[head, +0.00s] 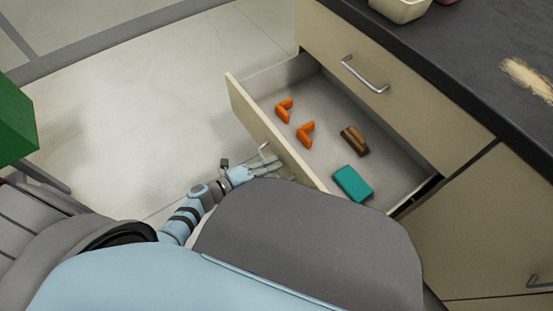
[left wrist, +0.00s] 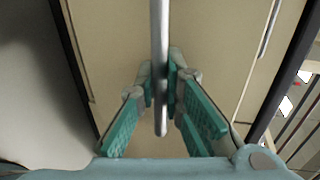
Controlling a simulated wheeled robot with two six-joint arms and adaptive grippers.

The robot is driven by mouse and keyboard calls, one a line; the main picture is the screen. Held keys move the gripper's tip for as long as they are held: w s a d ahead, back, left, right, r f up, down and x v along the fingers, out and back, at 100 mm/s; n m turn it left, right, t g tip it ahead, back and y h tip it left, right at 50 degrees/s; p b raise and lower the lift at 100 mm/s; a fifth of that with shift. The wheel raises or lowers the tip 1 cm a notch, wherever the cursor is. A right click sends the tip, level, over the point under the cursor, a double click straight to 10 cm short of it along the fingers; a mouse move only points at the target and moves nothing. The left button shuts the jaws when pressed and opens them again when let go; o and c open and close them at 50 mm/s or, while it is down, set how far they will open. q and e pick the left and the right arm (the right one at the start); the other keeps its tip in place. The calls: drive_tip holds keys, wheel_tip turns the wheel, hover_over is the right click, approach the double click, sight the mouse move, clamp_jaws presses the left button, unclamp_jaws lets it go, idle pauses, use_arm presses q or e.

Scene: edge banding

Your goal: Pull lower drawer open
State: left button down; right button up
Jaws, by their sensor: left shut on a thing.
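The lower drawer (head: 246,112) is pulled well out of the cabinet, and its inside shows in the head view. Its metal handle (head: 263,148) is on the beige front, partly hidden by my fingers. My left gripper (head: 266,166) is at that handle. In the left wrist view the handle is a vertical bar (left wrist: 159,50) between the teal-padded fingers of the left gripper (left wrist: 162,92), which are shut on it. My right gripper is out of view.
The drawer holds two orange angled pieces (head: 284,110) (head: 305,134), a brown block (head: 354,141) and a teal block (head: 352,184). The upper drawer (head: 400,100) above is shut. A dark worktop (head: 450,50) lies over it. The floor (head: 130,110) left of the drawer is clear.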

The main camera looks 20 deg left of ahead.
use_arm(q)
drive_tip(key=shift+s+a, duration=0.25)
drive_tip(key=shift+s, duration=0.1)
drive_tip(key=c, duration=1.7)
unclamp_jaws()
drive_tip(key=v, duration=1.2)
